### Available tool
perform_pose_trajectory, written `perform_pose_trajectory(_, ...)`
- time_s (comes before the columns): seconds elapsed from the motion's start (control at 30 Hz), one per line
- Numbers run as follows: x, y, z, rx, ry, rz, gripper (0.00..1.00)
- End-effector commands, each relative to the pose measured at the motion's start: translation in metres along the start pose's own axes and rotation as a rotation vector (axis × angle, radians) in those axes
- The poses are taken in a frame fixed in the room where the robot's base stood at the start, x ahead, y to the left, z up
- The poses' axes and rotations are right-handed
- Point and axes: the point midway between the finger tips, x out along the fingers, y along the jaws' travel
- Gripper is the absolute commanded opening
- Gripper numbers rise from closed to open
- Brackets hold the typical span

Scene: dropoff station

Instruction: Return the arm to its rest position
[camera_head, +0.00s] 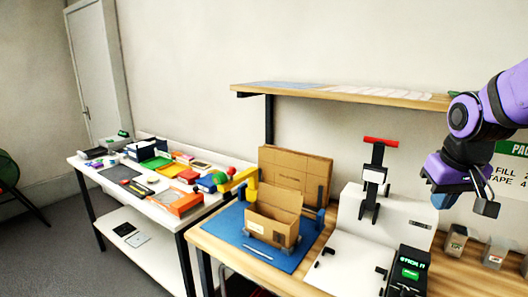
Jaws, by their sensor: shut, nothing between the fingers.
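My arm (475,120), purple and black, reaches in from the right edge of the head camera view. My gripper (486,208) hangs at its end, shut and empty, in front of the wall and above the right part of the wooden workbench. It is apart from the things on the bench, as far as this view shows. The part of my arm beyond the right edge is out of view.
The workbench (217,243) holds an open cardboard box (272,226) on a blue mat (232,226), a press with a red handle (381,142) and small containers (456,240). A shelf (345,94) is above. A white table (95,170) with goods stands left.

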Motion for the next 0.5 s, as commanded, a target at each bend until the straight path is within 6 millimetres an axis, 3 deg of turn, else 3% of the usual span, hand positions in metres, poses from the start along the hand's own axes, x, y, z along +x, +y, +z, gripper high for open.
perform_pose_trajectory(0.2, -0.05, -0.015, 0.041, -0.007, 0.079, -0.017, 0.0)
perform_pose_trajectory(0.5, -0.092, -0.028, 0.1, -0.015, 0.167, -0.057, 0.0)
